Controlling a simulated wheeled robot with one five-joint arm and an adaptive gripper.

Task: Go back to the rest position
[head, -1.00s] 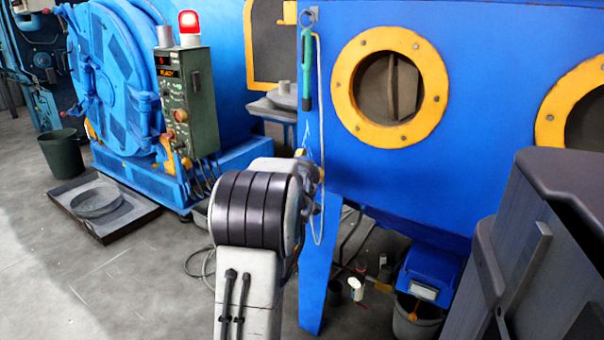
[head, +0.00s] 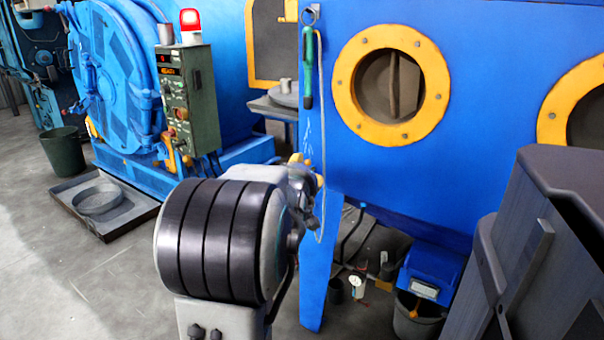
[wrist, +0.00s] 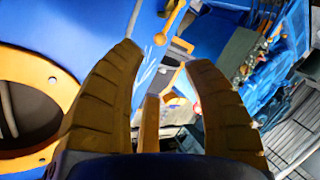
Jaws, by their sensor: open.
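My gripper (wrist: 160,75) shows in the wrist view as two curved yellow-brown fingers spread apart, with nothing between them. It is open and empty. In the head view my arm stands in the lower middle and mostly hides the gripper behind it. Beyond the arm is the blue blasting cabinet (head: 400,185) with yellow-ringed round ports. A green tool (head: 308,75) hangs by a ring at the cabinet's left edge, apart from my arm. In the wrist view, a yellow-ringed port (wrist: 62,88) shows at the left, beside the fingers.
A blue drum machine (head: 115,85) with a green control box (head: 190,100) and lit red lamp (head: 190,20) stands at the left. A tray (head: 75,210) and bucket (head: 60,152) are on the floor. A dark bin (head: 540,250) is close at the right. Floor at the lower left is clear.

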